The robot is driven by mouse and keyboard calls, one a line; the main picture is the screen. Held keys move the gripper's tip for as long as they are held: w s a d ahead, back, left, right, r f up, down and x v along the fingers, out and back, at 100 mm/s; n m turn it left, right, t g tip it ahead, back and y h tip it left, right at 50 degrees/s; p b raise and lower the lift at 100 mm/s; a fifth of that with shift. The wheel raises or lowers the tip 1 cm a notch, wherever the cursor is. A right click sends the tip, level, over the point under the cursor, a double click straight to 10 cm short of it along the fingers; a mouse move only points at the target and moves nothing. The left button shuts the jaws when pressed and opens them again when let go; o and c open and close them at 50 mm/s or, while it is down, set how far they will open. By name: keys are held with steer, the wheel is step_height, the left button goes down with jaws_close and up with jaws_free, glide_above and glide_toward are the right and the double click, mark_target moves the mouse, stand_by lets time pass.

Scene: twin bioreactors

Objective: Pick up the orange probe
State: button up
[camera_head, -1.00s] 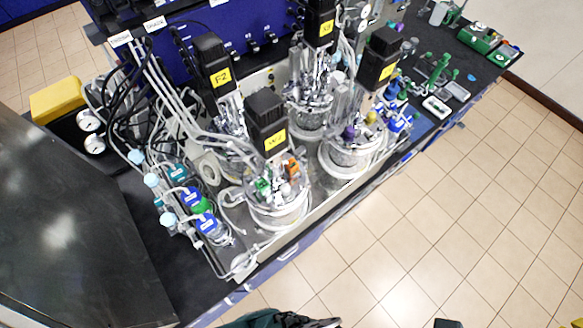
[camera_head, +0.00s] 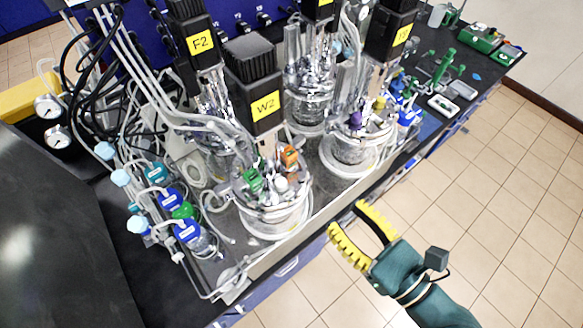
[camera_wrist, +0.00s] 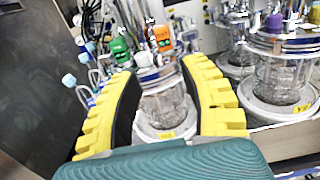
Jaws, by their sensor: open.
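The orange probe (camera_head: 289,155) stands in the lid of the front glass vessel (camera_head: 274,215), below the black motor marked W2 (camera_head: 255,82). A green probe (camera_head: 251,179) stands to its left in the same lid. My gripper (camera_head: 353,222) is open and empty, to the right of the vessel and over the bench's front edge. In the wrist view the orange probe (camera_wrist: 162,38) shows ahead between the two yellow fingers (camera_wrist: 153,75), with the green probe (camera_wrist: 120,48) beside it. The gripper is apart from the probe. The probe's lower part is hidden in the lid.
Another glass vessel (camera_head: 350,148) with a purple cap (camera_head: 355,120) stands to the right. Blue- and green-capped bottles (camera_head: 183,211) and tubing crowd the left. Black motors rise behind the lid. The floor side in front of the bench is free.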

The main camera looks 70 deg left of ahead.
steer(key=p, duration=0.1)
glide_toward(293, 159)
steer(key=x, duration=0.5)
steer(key=shift+s+r, duration=0.1)
steer(key=shift+s, duration=0.05)
steer(key=p+x, duration=0.1)
steer(key=x, duration=0.4)
steer(key=shift+a+f, duration=0.15)
steer(key=shift+f, duration=0.05)
steer(key=shift+c, duration=0.4)
jaws_close()
